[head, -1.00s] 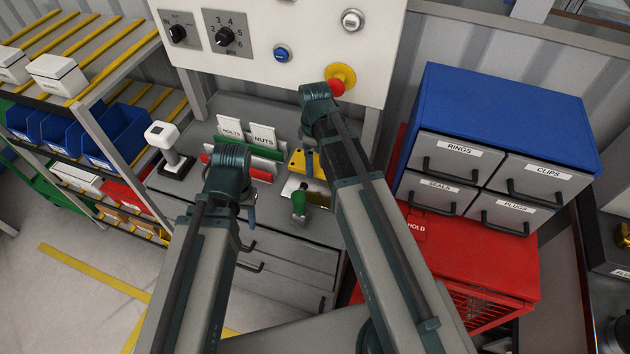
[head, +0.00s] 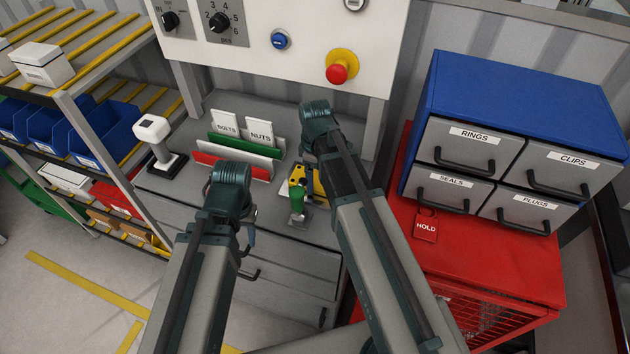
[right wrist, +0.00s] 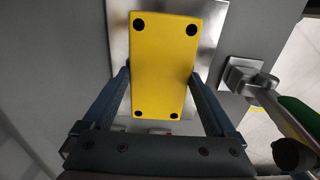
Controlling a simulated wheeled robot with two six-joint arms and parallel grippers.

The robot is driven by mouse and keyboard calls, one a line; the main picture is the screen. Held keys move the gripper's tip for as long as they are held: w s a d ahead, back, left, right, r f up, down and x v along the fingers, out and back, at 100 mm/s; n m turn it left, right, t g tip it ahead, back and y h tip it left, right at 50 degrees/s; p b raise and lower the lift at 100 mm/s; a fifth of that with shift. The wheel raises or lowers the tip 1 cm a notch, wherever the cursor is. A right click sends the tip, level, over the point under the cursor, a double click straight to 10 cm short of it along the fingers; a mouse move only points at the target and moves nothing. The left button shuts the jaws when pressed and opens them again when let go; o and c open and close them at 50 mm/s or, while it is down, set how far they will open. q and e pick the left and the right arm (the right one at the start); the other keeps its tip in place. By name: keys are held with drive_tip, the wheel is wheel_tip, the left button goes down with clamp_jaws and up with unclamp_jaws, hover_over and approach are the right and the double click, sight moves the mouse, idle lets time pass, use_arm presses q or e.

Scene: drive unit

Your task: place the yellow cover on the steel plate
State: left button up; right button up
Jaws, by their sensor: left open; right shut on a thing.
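The yellow cover (right wrist: 162,65), a flat block with black holes near its corners, is between the fingers of my right gripper (right wrist: 158,80). The gripper is shut on its sides. The cover lies over the steel plate (right wrist: 120,45), whose edges show around it; I cannot tell whether they touch. In the head view the cover (head: 319,187) is partly hidden by my right gripper (head: 308,168) and a green handle. My left gripper (head: 249,238) is open, hanging over the front of the bench to the left of the plate; its fingers are mostly hidden.
A clamp with a green handle (head: 297,198) stands close to the plate and shows right of it in the wrist view (right wrist: 292,112). Racks labelled BOLTS and NUTS (head: 243,146) stand behind. A white-headed post (head: 152,130) is at left. A red cabinet (head: 480,260) is at right.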

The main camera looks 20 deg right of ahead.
sight(315, 179)
drive_tip(key=shift+f, duration=0.15)
drive_tip(key=o, duration=1.2)
wheel_tip(315, 179, up, 12)
drive_tip(key=p, duration=1.2)
drive_tip(key=shift+r, duration=0.2)
